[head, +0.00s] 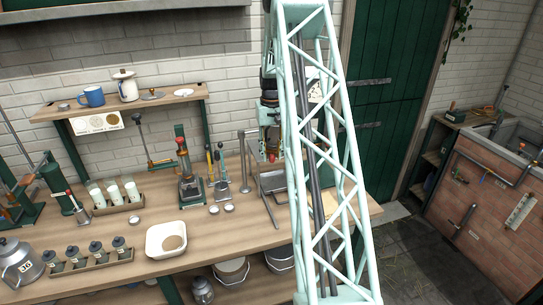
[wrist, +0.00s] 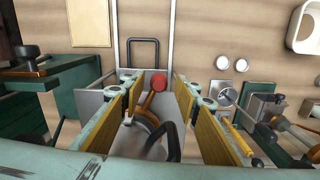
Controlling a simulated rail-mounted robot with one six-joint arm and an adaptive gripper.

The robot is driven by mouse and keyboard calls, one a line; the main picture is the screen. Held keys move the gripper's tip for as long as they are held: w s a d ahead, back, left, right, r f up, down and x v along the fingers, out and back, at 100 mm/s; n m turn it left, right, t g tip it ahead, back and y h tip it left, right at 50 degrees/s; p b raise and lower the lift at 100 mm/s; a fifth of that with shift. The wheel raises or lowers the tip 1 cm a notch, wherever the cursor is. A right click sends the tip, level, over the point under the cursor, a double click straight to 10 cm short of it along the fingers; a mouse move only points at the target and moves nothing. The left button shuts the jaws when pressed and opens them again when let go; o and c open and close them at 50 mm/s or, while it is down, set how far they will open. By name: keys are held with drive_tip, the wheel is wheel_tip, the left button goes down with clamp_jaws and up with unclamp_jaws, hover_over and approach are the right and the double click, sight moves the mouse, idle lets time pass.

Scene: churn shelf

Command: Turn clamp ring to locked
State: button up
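A red knob (wrist: 158,81) on a short brass-coloured arm shows between my fingers in the wrist view. The arm joins a curved brass-coloured piece (wrist: 150,125), which looks like the clamp ring, partly hidden by my fingers. A dark curved handle (wrist: 163,135) crosses it. My gripper (wrist: 157,88) is open, its yellow-padded fingers on either side of the knob with gaps between. In the head view my gripper (head: 270,142) is above the bench, and a small red spot, likely the knob (head: 271,157), shows just below it. Any lock marking is not visible.
A steel tray (head: 272,182) and lever tools (head: 217,165) are near my gripper on the wooden bench (head: 140,240). A white basin (head: 166,226) and several dark-topped bottles (head: 96,248) stand to the left. A shelf (head: 150,97) hangs behind.

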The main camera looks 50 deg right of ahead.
wheel_tip(320, 180, up, 12)
drive_tip(key=shift+f, duration=0.25)
idle(0.4)
idle(0.4)
